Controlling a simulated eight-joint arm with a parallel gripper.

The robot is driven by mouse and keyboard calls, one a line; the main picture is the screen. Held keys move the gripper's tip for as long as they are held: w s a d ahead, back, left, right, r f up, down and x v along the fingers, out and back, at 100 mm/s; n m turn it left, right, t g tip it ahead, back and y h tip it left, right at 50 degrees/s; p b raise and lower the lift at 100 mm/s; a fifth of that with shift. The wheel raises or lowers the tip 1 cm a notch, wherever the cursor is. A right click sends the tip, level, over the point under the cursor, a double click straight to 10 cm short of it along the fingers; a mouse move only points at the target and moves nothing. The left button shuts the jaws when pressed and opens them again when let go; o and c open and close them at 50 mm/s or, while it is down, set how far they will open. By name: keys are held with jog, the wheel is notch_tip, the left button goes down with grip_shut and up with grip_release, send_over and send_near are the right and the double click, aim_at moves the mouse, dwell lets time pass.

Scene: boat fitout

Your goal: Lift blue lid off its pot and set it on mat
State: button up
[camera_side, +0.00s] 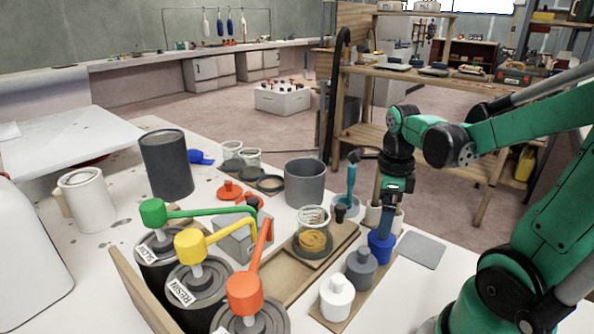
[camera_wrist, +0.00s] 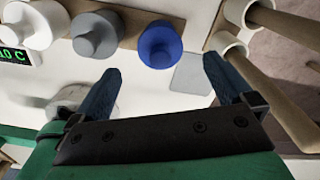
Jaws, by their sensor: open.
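The blue pot with its blue lid (camera_side: 381,247) stands at the right end of a wooden strip. From above, the round blue lid (camera_wrist: 161,46) with its knob shows between my fingertips in the wrist view. My gripper (camera_side: 386,222) is open and empty, pointing down close above the blue lid. It also shows in the wrist view (camera_wrist: 162,66), one finger to each side. I cannot tell the exact gap to the knob. The grey mat (camera_side: 420,250) lies flat and bare to the right of the pot; it also shows in the wrist view (camera_wrist: 196,74).
A grey lidded pot (camera_side: 361,268) and a white lidded pot (camera_side: 337,297) stand in the same row. Cream cups holding wooden-handled tools (camera_wrist: 232,44) stand close on the other side. A wooden tray with jars (camera_side: 285,281) lies left. Table right of the mat is clear.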

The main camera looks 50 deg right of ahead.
jog(key=shift+f, duration=2.1)
jog(key=c, duration=1.2)
jog(key=shift+r, duration=0.15)
notch_tip(320, 180, up, 23)
jog(key=shift+f, duration=0.15)
